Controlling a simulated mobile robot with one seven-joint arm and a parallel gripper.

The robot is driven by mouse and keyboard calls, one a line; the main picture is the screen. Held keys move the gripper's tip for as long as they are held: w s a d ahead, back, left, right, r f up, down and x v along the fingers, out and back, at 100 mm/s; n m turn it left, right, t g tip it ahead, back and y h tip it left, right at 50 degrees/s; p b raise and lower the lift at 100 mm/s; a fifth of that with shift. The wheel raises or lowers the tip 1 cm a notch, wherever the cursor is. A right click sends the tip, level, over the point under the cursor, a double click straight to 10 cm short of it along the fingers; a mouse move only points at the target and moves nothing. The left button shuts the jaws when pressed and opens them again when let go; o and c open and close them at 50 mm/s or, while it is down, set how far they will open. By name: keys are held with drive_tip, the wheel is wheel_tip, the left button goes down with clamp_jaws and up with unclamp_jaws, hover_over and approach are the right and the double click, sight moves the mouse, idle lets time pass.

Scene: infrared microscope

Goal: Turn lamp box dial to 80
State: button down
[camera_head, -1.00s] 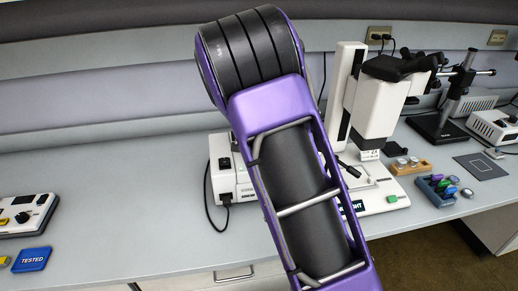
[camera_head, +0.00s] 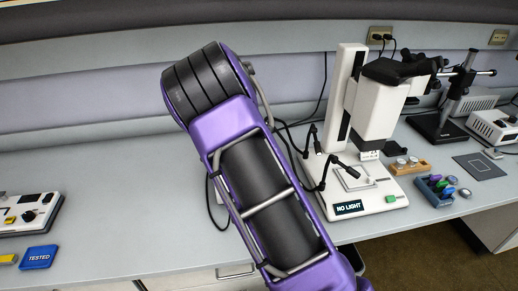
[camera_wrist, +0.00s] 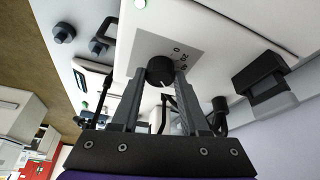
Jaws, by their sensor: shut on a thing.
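In the wrist view, the lamp box (camera_wrist: 222,38) is white with a grey dial panel (camera_wrist: 143,45). The round black dial (camera_wrist: 160,70) sits between the two fingertips of my gripper (camera_wrist: 159,77), which is shut on it. A pale pointer mark shows on the dial's lower part. Printed scale numbers run along the panel to the right of the dial, but they are small and partly hidden, so I cannot read the setting. In the head view, my arm hides the gripper, the dial and most of the lamp box.
In the head view, the white microscope (camera_head: 374,105) stands right of my arm, its display (camera_head: 349,207) reading "NO LIGHT". A blue tray (camera_head: 434,191) of small coloured parts is farther right. A blue "TESTED" block (camera_head: 38,257) lies left. The bench left of my arm is mostly clear.

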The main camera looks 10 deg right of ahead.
drive_tip(key=shift+a, duration=0.1)
idle(0.3)
drive_tip(key=shift+c, duration=2)
unclamp_jaws()
drive_tip(key=p+v, duration=0.1)
drive_tip(key=v, duration=1.6)
drive_tip(key=shift+r, duration=0.15)
drive_tip(key=shift+a, duration=0.15)
